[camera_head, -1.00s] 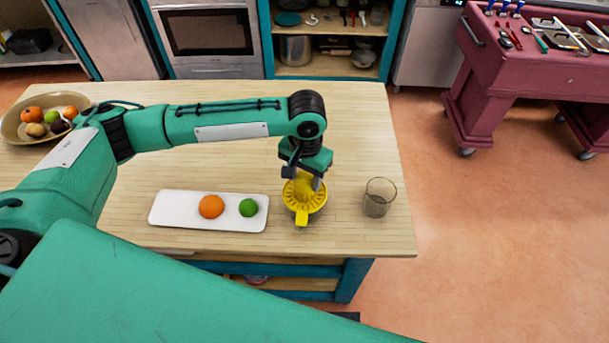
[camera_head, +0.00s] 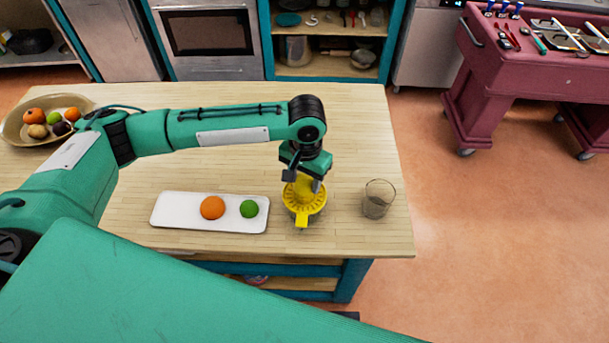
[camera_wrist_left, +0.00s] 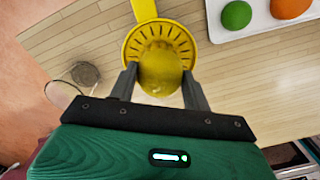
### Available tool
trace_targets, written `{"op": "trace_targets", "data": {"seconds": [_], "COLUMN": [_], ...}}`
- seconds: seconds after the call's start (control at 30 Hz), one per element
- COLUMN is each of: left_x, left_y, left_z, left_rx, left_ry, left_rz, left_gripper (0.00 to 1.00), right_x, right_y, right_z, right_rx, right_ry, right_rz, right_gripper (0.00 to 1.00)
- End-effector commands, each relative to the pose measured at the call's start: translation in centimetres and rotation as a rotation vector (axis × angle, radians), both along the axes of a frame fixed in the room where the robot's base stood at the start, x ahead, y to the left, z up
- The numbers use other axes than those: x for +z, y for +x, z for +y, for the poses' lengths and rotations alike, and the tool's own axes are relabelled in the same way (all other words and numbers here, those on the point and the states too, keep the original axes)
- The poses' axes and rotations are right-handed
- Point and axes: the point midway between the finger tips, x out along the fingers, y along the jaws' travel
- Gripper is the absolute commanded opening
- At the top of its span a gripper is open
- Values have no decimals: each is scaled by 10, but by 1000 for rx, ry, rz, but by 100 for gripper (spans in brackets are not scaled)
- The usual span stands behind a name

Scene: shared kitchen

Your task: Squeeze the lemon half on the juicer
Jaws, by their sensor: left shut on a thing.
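The yellow juicer (camera_head: 303,206) stands on the wooden counter near its front right, its handle toward the front edge. It also shows in the left wrist view (camera_wrist_left: 144,33), with slots around its dish. My left gripper (camera_head: 304,182) points down over it. In the left wrist view, my left gripper (camera_wrist_left: 160,82) is shut on the yellow lemon half (camera_wrist_left: 161,72), one finger on each side. The lemon half is over the middle of the juicer and hides its cone. I cannot tell how firmly they touch. My right gripper is not in view.
A white tray (camera_head: 170,209) left of the juicer bears an orange (camera_head: 212,208) and a lime (camera_head: 249,209). A clear glass (camera_head: 378,199) stands right of the juicer near the counter edge. A fruit bowl (camera_head: 14,132) is at the far left.

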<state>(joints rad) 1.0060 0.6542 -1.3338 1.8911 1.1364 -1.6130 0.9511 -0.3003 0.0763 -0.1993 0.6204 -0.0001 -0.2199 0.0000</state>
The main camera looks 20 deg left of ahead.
Motion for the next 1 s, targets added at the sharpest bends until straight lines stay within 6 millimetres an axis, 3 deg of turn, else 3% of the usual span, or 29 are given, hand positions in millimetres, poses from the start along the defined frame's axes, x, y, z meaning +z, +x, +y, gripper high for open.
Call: {"op": "trace_targets", "data": {"seconds": [1.0], "left_x": [-14], "left_y": [0], "left_z": [0], "left_rx": [-1], "left_ry": [-1], "left_rz": [0], "left_gripper": [2], "right_x": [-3], "right_y": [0], "right_z": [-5], "right_rx": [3], "right_ry": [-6], "right_rz": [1], "right_gripper": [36]}}
